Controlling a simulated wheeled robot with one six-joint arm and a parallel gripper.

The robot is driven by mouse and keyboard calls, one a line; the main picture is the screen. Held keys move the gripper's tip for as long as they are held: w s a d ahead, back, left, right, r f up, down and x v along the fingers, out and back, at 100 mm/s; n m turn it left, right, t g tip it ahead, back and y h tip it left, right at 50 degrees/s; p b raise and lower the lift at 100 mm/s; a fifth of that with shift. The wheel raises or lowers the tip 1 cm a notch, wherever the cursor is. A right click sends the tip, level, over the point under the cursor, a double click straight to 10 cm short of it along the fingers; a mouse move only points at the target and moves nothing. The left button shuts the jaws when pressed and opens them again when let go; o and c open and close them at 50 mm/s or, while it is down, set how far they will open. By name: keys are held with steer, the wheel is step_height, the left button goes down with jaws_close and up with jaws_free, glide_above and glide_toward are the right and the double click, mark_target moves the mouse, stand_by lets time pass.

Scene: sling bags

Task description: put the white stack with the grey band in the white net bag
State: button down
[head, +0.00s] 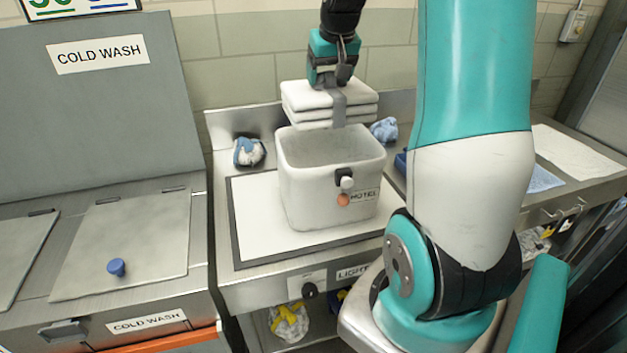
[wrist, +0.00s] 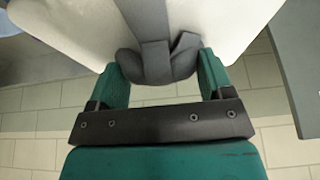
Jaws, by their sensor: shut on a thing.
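The white stack with the grey band (head: 305,96) hangs level in my gripper (head: 332,82), above the back of the open white bag. My gripper is shut on the stack's grey band. The wrist view shows the grey band (wrist: 152,40) bunched between the two green fingers (wrist: 158,88), with the white stack (wrist: 80,28) beyond. The white bag (head: 310,192) stands upright on the bench with its mouth open.
A pale mat with a dark border (head: 258,235) lies under the bag. Blue-and-white cloth bundles lie left (head: 249,152) and right (head: 384,130) behind it. The cold wash unit (head: 130,240) stands left, its panel raised. My arm hides part of the right bench.

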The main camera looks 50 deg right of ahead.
step_height(320, 180, down, 20)
steer(key=p, duration=0.3)
steer(key=shift+d+r, duration=0.15)
steer(key=shift+r, duration=0.1)
